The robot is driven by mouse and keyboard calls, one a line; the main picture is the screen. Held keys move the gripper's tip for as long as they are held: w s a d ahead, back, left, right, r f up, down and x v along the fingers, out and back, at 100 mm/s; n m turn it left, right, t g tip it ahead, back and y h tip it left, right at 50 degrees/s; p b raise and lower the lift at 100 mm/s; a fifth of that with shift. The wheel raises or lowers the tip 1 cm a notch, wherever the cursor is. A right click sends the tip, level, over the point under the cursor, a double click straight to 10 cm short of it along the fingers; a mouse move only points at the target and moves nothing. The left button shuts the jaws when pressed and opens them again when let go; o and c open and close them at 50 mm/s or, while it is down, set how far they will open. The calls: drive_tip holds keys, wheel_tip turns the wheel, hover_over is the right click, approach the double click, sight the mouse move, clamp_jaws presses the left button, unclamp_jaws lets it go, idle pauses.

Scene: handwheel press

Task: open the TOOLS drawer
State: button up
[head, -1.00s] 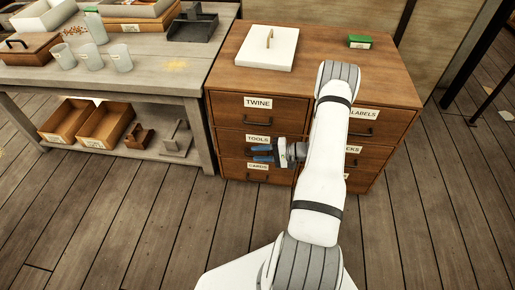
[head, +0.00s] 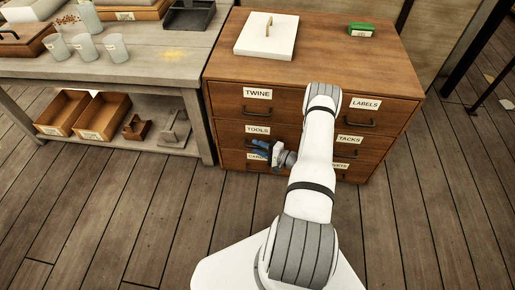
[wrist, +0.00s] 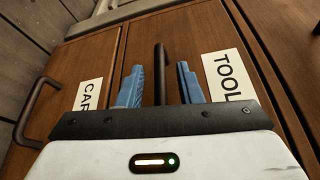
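The TOOLS drawer (head: 229,132) is the middle drawer in the left column of the wooden cabinet, and it looks shut. Its label (head: 257,129) shows in the head view and also at the right in the wrist view (wrist: 229,77). My gripper (head: 262,147) is in front of this drawer, below the label. In the wrist view its two blue fingers are apart, with the dark bar handle (wrist: 160,70) between them. I see a gap on each side of the handle. In the head view my gripper hides most of the handle.
The CARDS drawer lies just below, with its handle (wrist: 38,112) at the left of the wrist view. The TWINE drawer (head: 225,98) is above. A workbench (head: 150,75) stands to the left. The wooden floor (head: 110,225) in front is clear.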

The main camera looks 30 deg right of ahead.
drive_tip(key=shift+w+a, duration=0.25)
drive_tip(key=shift+w, duration=0.05)
drive_tip(key=shift+c, duration=0.4)
clamp_jaws()
